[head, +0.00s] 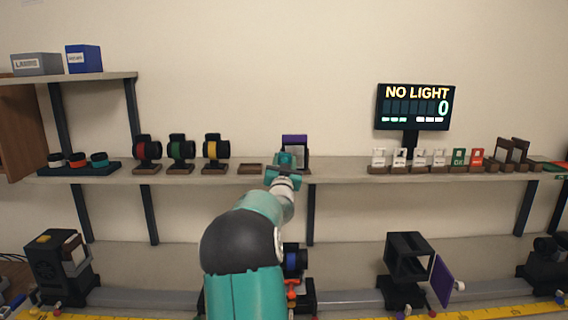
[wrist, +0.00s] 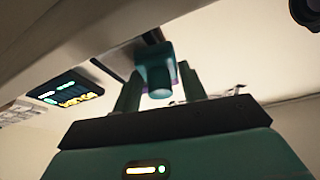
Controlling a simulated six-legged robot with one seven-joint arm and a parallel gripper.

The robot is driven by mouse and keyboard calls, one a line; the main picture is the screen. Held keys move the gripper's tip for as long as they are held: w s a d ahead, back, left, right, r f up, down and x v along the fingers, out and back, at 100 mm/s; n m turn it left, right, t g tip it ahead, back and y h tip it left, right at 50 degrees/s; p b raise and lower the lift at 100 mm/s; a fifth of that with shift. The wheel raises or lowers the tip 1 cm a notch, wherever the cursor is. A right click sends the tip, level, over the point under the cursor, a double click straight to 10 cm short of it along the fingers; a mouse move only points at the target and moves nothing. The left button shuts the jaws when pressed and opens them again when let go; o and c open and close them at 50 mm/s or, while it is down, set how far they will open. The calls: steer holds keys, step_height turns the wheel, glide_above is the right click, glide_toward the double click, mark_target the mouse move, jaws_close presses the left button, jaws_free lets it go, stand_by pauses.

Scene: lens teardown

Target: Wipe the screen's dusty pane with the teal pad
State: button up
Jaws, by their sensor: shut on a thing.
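My gripper (head: 284,173) reaches up to the shelf, in front of a dark upright frame with a purple top (head: 294,138). I take this frame to be the screen; my gripper hides part of its pane, and dust cannot be made out. In the wrist view my gripper (wrist: 160,88) is shut on a teal block, the teal pad (wrist: 155,52). A bit of purple shows just behind the pad. Whether the pad touches the pane cannot be told.
Small cards (head: 400,157) stand right, below a display (head: 416,106) reading "NO LIGHT" and 0. Below are a black open housing (head: 405,262), a purple panel (head: 441,281) and a yellow ruler (head: 490,311).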

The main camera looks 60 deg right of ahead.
steer(key=shift+s+d, duration=0.55)
steer(key=shift+s, duration=0.5)
steer(key=shift+s+d, duration=0.5)
steer(key=shift+s, duration=0.5)
steer(key=shift+s+d, duration=0.55)
steer(key=shift+s, duration=0.5)
steer(key=shift+w, duration=0.1)
steer(key=shift+w+a, duration=0.55)
steer(key=shift+w, duration=0.5)
steer(key=shift+w+a, duration=0.6)
steer(key=shift+w, duration=0.4)
steer(key=shift+w+a, duration=0.55)
steer(key=shift+w, duration=0.5)
steer(key=shift+d+r, duration=0.15)
steer(key=shift+r, duration=0.4)
steer(key=shift+s+d, duration=0.55)
steer(key=shift+s, duration=0.5)
steer(key=shift+s+d, duration=0.5)
steer(key=shift+s, duration=0.55)
steer(key=shift+s+d, duration=0.55)
steer(key=shift+s, duration=0.5)
steer(key=shift+w+a, duration=0.6)
steer(key=shift+w, duration=0.45)
steer(key=shift+w+a, duration=0.55)
steer(key=shift+w, duration=0.55)
steer(key=shift+w+a, duration=0.6)
steer(key=shift+w, duration=0.45)
steer(key=shift+f, duration=0.1)
steer(key=shift+s, duration=0.1)
